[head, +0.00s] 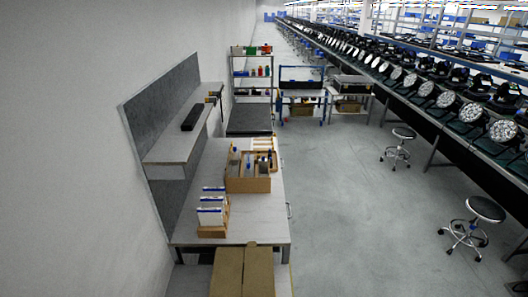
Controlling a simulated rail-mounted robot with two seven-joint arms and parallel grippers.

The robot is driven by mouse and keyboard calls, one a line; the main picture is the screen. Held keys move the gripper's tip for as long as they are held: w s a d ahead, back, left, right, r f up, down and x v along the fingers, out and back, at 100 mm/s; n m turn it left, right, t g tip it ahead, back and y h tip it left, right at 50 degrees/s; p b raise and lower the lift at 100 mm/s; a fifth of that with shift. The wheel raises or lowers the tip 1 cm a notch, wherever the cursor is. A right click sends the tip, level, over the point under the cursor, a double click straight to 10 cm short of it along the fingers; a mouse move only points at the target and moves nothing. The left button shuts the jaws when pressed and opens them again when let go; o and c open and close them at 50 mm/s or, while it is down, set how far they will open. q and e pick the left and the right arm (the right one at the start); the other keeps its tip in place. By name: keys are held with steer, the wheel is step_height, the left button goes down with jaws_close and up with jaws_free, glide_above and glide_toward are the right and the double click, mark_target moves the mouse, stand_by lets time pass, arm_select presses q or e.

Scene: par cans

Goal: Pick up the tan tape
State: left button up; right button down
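I cannot make out the tan tape for certain in the head view. Small tan and brown items stand in and behind a wooden organizer box (248,185) on the workbench (258,225), too small to tell apart. Small brownish items (213,95) also sit at the far end of the raised shelf (172,147). Neither my left nor my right gripper shows in this view.
A rack of white-and-blue files (212,215) stands at the bench's near left. A black box (192,117) lies on the raised shelf. Cardboard (242,272) is at the near edge. Stools (486,209) and a long row of lamps stand right; the middle floor is clear.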

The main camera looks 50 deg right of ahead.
steer(key=c, duration=1)
jaws_free()
steer(key=shift+a, duration=0.15)
steer(key=shift+w, duration=0.1)
